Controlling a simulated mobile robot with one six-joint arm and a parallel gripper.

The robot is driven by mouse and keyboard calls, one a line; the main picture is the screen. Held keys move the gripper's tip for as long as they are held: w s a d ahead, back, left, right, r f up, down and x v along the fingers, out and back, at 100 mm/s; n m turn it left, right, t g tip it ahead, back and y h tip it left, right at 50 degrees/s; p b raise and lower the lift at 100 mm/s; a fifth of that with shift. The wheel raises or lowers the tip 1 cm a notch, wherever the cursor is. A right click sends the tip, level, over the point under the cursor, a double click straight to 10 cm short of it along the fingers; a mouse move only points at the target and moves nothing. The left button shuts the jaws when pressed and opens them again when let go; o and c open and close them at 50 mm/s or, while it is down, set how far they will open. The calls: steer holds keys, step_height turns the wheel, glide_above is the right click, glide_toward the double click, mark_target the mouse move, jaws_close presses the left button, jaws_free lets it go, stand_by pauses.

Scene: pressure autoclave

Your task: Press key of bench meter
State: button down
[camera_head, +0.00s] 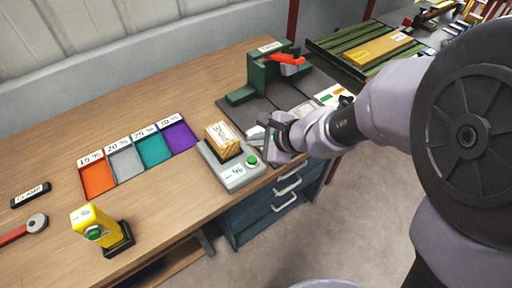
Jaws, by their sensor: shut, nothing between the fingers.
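A grey bench meter (236,176) stands on the wooden bench near its front edge. It has a green round key (252,161) at its right front corner and a pale display with dark marks that I cannot read clearly. A wooden block (222,142) with a white label stands on its top. My gripper (268,148) is shut and empty, at the meter's right side, close to the green key. I cannot tell whether it touches the meter.
A yellow handheld device (86,219) with a green button stands at the front left. Coloured trays (97,177) lie behind it. A green clamp fixture (262,72) stands behind my gripper. Blue drawers (268,207) hang below the bench. The bench's back left is clear.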

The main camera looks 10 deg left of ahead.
mark_target(255, 161)
step_height(255, 161, down, 5)
steer(key=b, duration=0.3)
steer(key=shift+b, duration=0.35)
stand_by(1.5)
steer(key=shift+f+b, duration=0.35)
steer(key=shift+b, duration=0.2)
steer(key=shift+f+b, duration=0.45)
steer(key=shift+b, duration=0.15)
stand_by(0.4)
steer(key=shift+r+p, duration=0.7)
steer(key=shift+r, duration=0.2)
step_height(255, 161, up, 5)
steer(key=p, duration=0.4)
steer(key=shift+r, duration=0.1)
